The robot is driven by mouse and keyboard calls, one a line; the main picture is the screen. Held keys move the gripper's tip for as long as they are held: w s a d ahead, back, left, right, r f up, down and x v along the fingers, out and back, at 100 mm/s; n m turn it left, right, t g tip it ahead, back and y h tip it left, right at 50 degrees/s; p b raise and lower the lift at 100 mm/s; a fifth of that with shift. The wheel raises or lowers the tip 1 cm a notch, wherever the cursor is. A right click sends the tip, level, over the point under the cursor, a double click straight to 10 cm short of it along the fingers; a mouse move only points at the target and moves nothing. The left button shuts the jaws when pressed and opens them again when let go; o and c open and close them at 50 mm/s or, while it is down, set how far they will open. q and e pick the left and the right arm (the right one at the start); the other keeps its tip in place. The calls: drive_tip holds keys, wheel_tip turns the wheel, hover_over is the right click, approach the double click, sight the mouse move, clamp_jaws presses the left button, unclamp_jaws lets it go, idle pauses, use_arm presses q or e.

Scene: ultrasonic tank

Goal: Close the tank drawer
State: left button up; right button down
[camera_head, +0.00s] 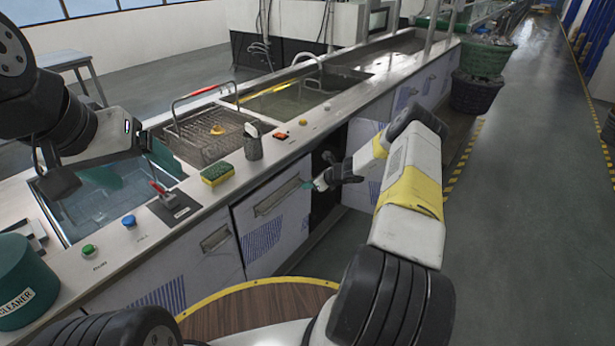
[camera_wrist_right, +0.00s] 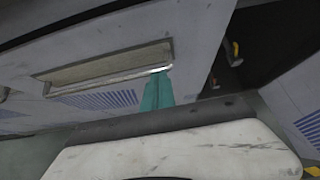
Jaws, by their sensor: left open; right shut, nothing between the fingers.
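The tank drawer has a grey front (camera_head: 268,225) with a recessed handle (camera_head: 277,197) and blue vent stripes, below the counter. A dark opening shows just right of this front; how far the drawer stands out is hard to tell. My right gripper (camera_head: 308,185) is shut and empty, its teal fingertips near the handle's right end. In the right wrist view the shut fingers (camera_wrist_right: 158,90) reach up to the right end of the handle (camera_wrist_right: 105,70); I cannot tell if they touch. My left gripper (camera_head: 112,178) is open and empty above the left basin, partly hidden.
The counter holds a sponge (camera_head: 217,173), a wire basket (camera_head: 208,135), a red-handled switch (camera_head: 168,195) and several buttons. A green cleaner container (camera_head: 22,283) stands at the left. The dark opening (camera_head: 326,175) lies beside the drawer front. The floor aisle (camera_head: 525,200) on the right is clear.

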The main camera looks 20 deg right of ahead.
drive_tip(key=shift+w+a, duration=0.65)
drive_tip(key=shift+w, duration=0.15)
drive_tip(key=shift+r, duration=0.1)
